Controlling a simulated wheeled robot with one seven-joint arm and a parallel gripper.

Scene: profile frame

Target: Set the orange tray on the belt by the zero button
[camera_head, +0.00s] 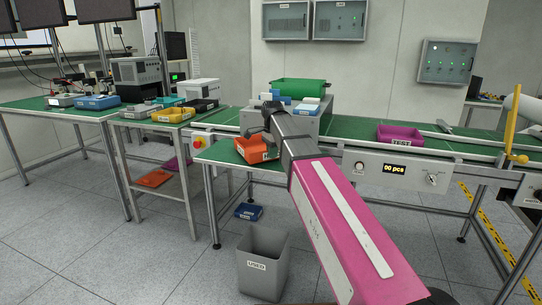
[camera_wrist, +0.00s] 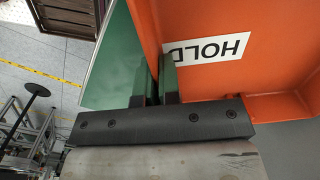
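The orange tray (camera_head: 256,154) is at the green side table's edge in the head view, partly behind my arm. Its white HOLD label (camera_wrist: 208,48) appears in the wrist view, one end covered by a finger. My gripper (camera_wrist: 155,82) has its two fingers close together, with the tray's orange wall (camera_wrist: 146,28) running between them. Whether the tray touches the table is unclear. The green belt (camera_head: 350,128) runs behind, with a front panel holding a "00 pcs" display (camera_head: 394,170), a small round button (camera_head: 360,167) and a knob (camera_head: 432,178). Their lettering is too small to read.
A magenta TEST tray (camera_head: 400,138) stands on the belt's right part. A green crate (camera_head: 298,88) and blue-and-white items are behind my gripper. A yellow tray (camera_head: 173,115) is on the left bench. A grey USED bin (camera_head: 262,270) and blue tray (camera_head: 248,211) are on the floor.

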